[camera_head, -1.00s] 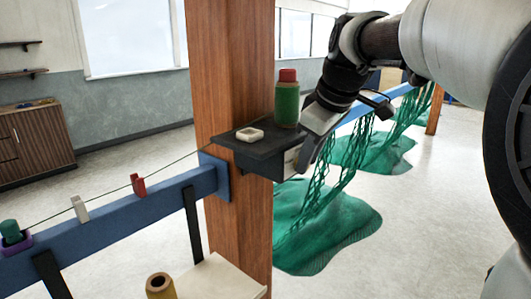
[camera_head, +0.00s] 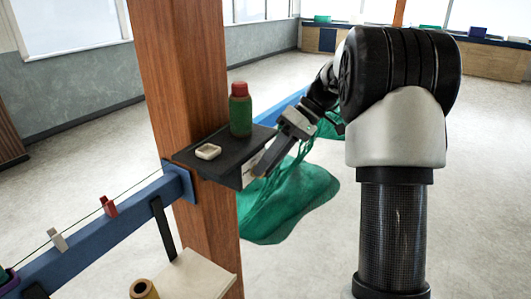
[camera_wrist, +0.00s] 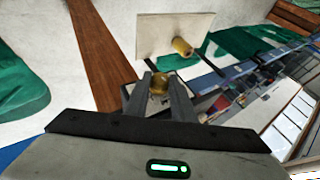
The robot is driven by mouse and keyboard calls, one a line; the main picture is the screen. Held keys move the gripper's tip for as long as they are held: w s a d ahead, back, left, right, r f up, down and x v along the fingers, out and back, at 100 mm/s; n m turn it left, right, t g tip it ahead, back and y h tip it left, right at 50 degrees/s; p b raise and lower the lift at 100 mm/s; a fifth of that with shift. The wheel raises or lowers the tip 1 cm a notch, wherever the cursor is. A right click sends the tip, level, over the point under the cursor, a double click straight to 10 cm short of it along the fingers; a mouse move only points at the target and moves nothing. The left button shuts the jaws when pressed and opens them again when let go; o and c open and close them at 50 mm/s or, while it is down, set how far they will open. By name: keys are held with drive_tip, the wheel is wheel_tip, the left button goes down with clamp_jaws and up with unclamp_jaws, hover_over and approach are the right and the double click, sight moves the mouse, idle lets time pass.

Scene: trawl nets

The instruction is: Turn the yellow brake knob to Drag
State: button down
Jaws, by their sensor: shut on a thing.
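The yellow brake knob (camera_wrist: 160,84) shows in the wrist view between my two fingertips. My gripper (camera_wrist: 162,92) is shut on it, one finger on each side. In the head view my gripper (camera_head: 263,163) reaches from the right to the side face of a dark box-like shelf (camera_head: 228,153) on the wooden post. The knob is hidden there behind my fingers and the box. I cannot read the knob's setting or any Drag mark in either view.
A green bottle with a red cap (camera_head: 240,112) and a small white dish (camera_head: 208,152) stand on the dark shelf. The wooden post (camera_head: 180,70) is close by. A yellow spool (camera_head: 143,289) sits on a pale board below. Green netting (camera_head: 290,200) lies behind.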

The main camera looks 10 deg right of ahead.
drive_tip(key=shift+w+r+g+y+p, duration=0.1)
drive_tip(key=shift+w+g+y+p, duration=0.2)
drive_tip(key=shift+g+y, duration=0.35)
drive_tip(key=shift+y, duration=0.25)
drive_tip(key=c, duration=1.7)
unclamp_jaws()
drive_tip(key=shift+o, duration=0.8)
drive_tip(key=shift+s, duration=0.1)
